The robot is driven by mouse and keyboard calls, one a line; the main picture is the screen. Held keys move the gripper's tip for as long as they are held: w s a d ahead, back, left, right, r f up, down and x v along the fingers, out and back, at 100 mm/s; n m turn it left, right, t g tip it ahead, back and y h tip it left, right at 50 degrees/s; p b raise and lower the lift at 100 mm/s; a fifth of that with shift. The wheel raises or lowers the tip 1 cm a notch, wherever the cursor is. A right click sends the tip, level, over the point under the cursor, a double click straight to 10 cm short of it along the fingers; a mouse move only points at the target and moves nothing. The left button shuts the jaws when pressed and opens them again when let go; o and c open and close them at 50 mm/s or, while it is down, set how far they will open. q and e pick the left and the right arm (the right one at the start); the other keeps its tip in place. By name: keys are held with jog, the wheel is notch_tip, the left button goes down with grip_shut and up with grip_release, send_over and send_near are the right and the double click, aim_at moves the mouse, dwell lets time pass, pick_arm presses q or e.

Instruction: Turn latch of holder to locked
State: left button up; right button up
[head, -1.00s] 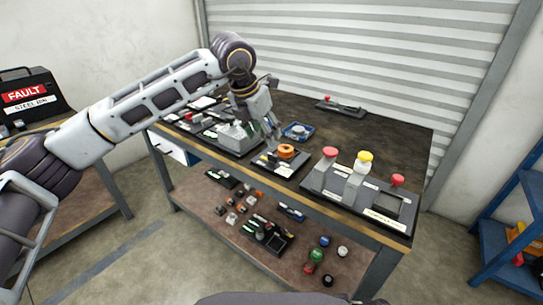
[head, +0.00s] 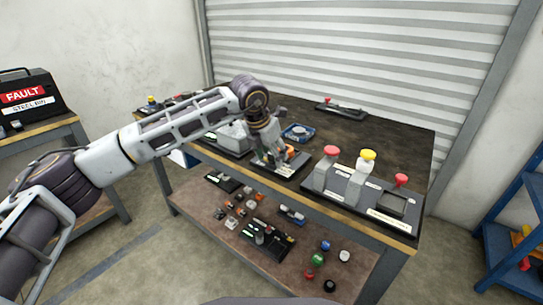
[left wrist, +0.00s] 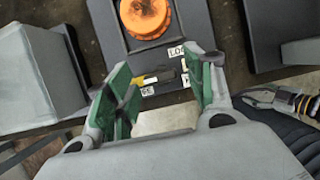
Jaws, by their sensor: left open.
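The holder (head: 287,169) is a dark plate with an orange round part near the middle of the bench; my left gripper partly hides it in the head view. In the left wrist view, the orange part (left wrist: 146,16) sits at the far end of the holder, and a small latch with a yellow end (left wrist: 150,79) lies near white labels. One label starts with "LO"; the rest are partly cut off. My left gripper (head: 271,158) is over the holder. In the left wrist view, its green-padded fingers (left wrist: 163,84) are open on either side of the latch, with nothing gripped.
To the right stands a station with red and yellow knobs (head: 367,156) on grey blocks. A grey block fixture (head: 233,134) is close on the left. A blue tray (head: 297,132) lies behind the holder. The back right of the bench (head: 385,140) is clear.

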pick_arm(q)
jog(key=shift+c, duration=1)
jog(key=c, duration=0.8)
